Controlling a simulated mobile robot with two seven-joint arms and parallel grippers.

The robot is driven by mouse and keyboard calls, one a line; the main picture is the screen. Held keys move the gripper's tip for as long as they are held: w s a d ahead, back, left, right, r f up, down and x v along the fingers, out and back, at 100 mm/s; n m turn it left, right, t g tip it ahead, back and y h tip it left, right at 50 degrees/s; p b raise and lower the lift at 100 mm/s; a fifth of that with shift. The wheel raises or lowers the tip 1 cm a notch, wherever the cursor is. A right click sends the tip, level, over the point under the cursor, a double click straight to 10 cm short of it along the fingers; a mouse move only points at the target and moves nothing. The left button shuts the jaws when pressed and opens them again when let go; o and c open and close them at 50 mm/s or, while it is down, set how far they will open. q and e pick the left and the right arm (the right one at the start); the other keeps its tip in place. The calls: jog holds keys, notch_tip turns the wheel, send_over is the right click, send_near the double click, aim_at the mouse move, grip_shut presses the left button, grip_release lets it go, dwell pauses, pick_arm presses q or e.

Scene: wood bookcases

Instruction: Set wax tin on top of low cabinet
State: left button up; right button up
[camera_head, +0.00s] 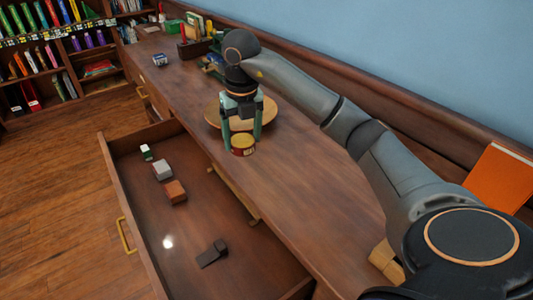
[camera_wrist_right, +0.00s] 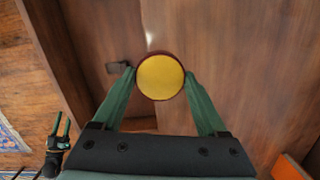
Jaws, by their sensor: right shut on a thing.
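The wax tin (camera_head: 243,151) is a short round tin with a gold lid and a dark red label. My right gripper (camera_head: 243,138) is shut on it from above, one green finger on each side. In the right wrist view the gold lid (camera_wrist_right: 160,77) sits between the two fingertips. The tin appears over the wooden low cabinet top (camera_head: 290,180), near its front edge; I cannot tell whether it touches the surface. My left gripper (camera_wrist_right: 61,128) shows small at the lower left of the wrist view, its fingers apart and empty.
An open drawer (camera_head: 220,225) juts out in front, holding several small blocks and a black object (camera_head: 213,252). A round wooden dish (camera_head: 212,113) lies right behind the tin. An orange book (camera_head: 499,178) leans at the right. The cabinet top right of the tin is clear.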

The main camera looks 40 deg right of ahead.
send_over(266, 165)
jog(key=a, duration=0.1)
jog(key=f, duration=0.6)
jog(key=shift+s+b, duration=0.2)
jog(key=shift+b, duration=0.1)
jog(key=shift+d+f, duration=0.25)
jog(key=shift+f, duration=0.1)
jog(key=f, duration=0.3)
jog(key=shift+d+f, duration=0.15)
jog(key=shift+d, duration=0.05)
jog(key=shift+f+b, duration=0.15)
jog(key=shift+b, duration=0.15)
jog(key=o, duration=1.4)
